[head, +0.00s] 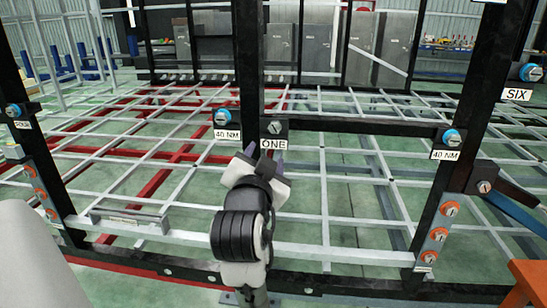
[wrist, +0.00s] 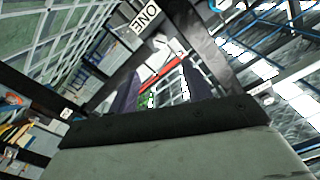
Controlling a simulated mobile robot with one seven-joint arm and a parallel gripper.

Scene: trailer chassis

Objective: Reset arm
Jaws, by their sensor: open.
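My gripper (head: 264,155) is raised in front of the chassis frame, near the middle of the head view. Its two dark purple-grey fingers stand apart with nothing between them. They also show apart in the wrist view (wrist: 162,88). The tips overlap the lower edge of the label "ONE" (head: 273,144) in the head view; I cannot tell the gap in depth. My arm comes up from the bottom of the head view.
Dark upright posts carry blue-capped parts, one at the left (head: 221,117) and one at the right (head: 452,136), with "40 NM" labels. Orange round parts (head: 437,236) sit on the right post. A grey lattice of bars (head: 320,205) spreads behind. An orange object (head: 525,282) stands at lower right.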

